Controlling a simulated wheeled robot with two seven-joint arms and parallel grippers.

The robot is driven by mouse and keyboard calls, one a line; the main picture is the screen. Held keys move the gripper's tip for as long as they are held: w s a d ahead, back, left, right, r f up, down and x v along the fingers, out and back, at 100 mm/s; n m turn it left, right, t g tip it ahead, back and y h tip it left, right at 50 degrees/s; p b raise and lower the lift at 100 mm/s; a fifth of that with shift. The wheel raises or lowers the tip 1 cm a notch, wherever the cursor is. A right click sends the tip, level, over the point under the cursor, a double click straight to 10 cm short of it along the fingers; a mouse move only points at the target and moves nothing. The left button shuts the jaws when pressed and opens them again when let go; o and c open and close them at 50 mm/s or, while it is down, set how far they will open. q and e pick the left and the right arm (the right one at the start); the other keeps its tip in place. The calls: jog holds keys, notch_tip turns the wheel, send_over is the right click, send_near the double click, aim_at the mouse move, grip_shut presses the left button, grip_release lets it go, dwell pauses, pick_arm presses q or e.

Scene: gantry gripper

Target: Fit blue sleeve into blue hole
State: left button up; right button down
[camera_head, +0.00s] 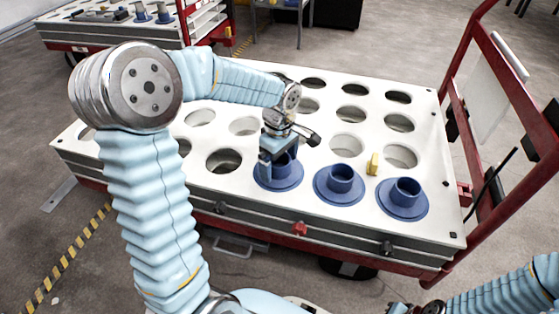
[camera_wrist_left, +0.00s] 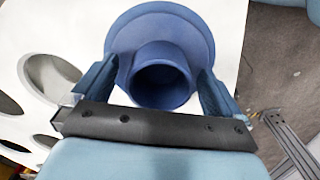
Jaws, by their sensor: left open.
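A blue flanged sleeve (camera_head: 278,183) sits at the front of the white table top with holes (camera_head: 215,172). Two similar blue sleeves, a middle one (camera_head: 338,186) and a right one (camera_head: 403,199), stand in a row to its right. My left gripper (camera_head: 279,157) is open over the leftmost sleeve. In the left wrist view its fingers (camera_wrist_left: 155,88) stand on either side of the sleeve's collar (camera_wrist_left: 158,55), apparently with small gaps. No hole shows a clearly blue rim. My right gripper (camera_head: 412,308) shows only in part at the bottom edge; its fingers are not clear.
Several empty round holes lie behind the sleeves. A red cart frame (camera_head: 470,120) rises at the right of the table. Another table with parts (camera_head: 115,32) stands at the back left.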

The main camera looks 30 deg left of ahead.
pick_arm(q)
notch_tip(320, 180, up, 14)
jog(key=p, duration=0.3)
pick_arm(e)
notch_tip(320, 180, up, 3)
jog(key=shift+r, duration=0.1)
pick_arm(q)
jog(key=shift+s+f, duration=0.1)
jog(key=shift+f, duration=0.05)
pick_arm(e)
jog(key=shift+s, duration=0.1)
